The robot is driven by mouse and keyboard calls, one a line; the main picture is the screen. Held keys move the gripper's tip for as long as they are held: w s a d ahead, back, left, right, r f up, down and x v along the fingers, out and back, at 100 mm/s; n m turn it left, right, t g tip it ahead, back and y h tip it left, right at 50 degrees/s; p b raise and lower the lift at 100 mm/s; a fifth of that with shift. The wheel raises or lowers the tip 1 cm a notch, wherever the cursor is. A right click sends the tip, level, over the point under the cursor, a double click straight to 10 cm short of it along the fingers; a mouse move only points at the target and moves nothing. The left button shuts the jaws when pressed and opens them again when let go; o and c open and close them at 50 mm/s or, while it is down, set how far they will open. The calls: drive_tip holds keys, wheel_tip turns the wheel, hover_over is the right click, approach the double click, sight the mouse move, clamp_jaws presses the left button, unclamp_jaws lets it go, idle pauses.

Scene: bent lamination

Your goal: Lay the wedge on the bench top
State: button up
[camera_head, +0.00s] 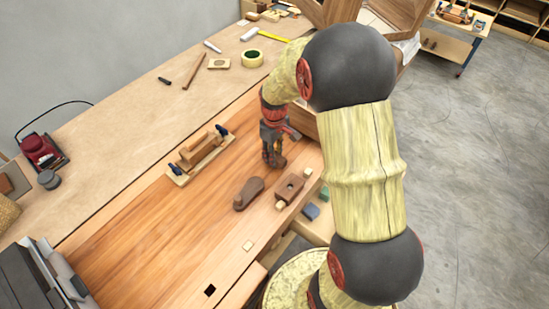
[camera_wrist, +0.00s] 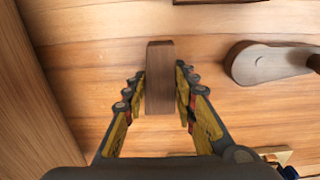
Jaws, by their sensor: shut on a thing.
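My gripper (camera_wrist: 161,92) is shut on a brown wooden wedge (camera_wrist: 160,68), with its fingers on both long sides of it in the wrist view. The wedge points away from the palm, over the bench top (camera_wrist: 95,60). I cannot tell whether it touches the wood or hangs just above it. In the head view my gripper (camera_head: 273,155) is low over the reddish bench top (camera_head: 150,230), near its right edge. There the dark fingers mostly hide the wedge.
A dark rounded wooden piece (camera_head: 248,193) and a block with a hole (camera_head: 290,188) lie nearby. A clamped wooden jig (camera_head: 200,152) lies to the left. A small pale square (camera_head: 248,246) lies near the front. The bench's left front is clear.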

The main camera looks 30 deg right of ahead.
drive_tip(key=shift+f, duration=0.35)
drive_tip(key=shift+f, duration=0.15)
drive_tip(key=o, duration=1.2)
drive_tip(key=shift+c, duration=0.2)
wheel_tip(320, 180, up, 12)
drive_tip(key=p, duration=0.3)
drive_tip(key=s+a+r+m+t, duration=0.1)
drive_tip(key=s+a+r, duration=0.3)
drive_tip(key=r, duration=0.2)
drive_tip(key=s+a+r+m+t, duration=0.1)
drive_tip(key=s+a+r+t, duration=0.1)
drive_tip(key=s+a+r, duration=0.35)
drive_tip(key=s+a+r+m+t, duration=0.1)
drive_tip(key=s+a+r, duration=0.1)
drive_tip(key=s, duration=0.3)
drive_tip(key=s+a+r+m+t, duration=0.1)
drive_tip(key=s+a+r, duration=0.1)
drive_tip(key=s, duration=0.3)
drive_tip(key=shift+s+a+r+t, duration=0.3)
drive_tip(key=shift+a+r, duration=0.05)
drive_tip(key=shift+r, duration=0.55)
